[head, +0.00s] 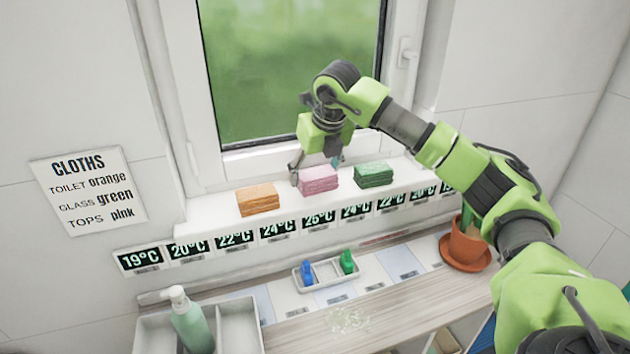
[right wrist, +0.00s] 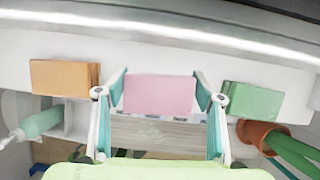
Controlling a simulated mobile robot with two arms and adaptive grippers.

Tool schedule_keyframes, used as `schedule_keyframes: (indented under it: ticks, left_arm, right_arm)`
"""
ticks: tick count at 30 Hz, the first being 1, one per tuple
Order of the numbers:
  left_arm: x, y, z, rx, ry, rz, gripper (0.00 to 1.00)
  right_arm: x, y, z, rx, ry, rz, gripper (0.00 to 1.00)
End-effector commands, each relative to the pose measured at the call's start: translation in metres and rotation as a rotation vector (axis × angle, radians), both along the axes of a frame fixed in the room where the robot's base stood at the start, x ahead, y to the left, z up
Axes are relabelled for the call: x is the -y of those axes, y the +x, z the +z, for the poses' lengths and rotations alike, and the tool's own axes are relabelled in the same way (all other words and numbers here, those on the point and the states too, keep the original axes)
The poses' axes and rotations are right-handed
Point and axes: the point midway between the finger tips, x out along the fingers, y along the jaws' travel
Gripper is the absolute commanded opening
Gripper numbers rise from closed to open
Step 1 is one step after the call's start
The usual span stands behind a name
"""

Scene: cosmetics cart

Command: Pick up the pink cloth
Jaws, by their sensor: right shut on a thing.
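The pink cloth (head: 318,179) is a folded stack on the white window ledge, between an orange and a green one. My right gripper (head: 316,170) reaches down over it from the right, one finger at each side. In the right wrist view the pink cloth (right wrist: 160,94) sits between the two fingertips (right wrist: 160,88), and the gripper is shut on it. In the head view it still appears at ledge level; I cannot tell if it is clear of the surface. My left gripper is not in view.
The orange cloth (head: 257,199) and green cloth (head: 373,174) flank it closely on the ledge (head: 215,213). The window (head: 290,70) is behind. Below are a small tray with blue and green items (head: 325,272), a soap bottle (head: 190,322) and a potted plant (head: 466,244).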

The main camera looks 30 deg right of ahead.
Motion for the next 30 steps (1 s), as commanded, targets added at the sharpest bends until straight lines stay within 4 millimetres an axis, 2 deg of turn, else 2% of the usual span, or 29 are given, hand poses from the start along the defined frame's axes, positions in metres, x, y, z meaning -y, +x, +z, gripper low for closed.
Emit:
schedule_keyframes:
  ticks: [2,9,14,16,22,30]
  left_arm:
    - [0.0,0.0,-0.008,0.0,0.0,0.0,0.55]
    - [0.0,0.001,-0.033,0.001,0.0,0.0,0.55]
    - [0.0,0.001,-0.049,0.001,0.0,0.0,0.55]
    - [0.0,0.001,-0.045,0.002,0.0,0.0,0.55]
    - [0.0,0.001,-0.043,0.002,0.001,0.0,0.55]
    - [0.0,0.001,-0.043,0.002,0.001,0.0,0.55]
  right_arm:
    - [-0.002,-0.002,0.014,0.007,0.002,0.001,0.41]
    - [-0.022,-0.046,0.069,0.009,-0.001,0.004,0.41]
    - [-0.039,-0.084,0.085,0.007,-0.002,0.004,0.41]
    - [-0.043,-0.097,0.097,0.008,-0.005,0.0,0.41]
    - [-0.054,-0.12,0.108,0.004,-0.002,0.001,0.41]
    - [-0.058,-0.128,0.11,0.0,0.0,0.0,0.41]
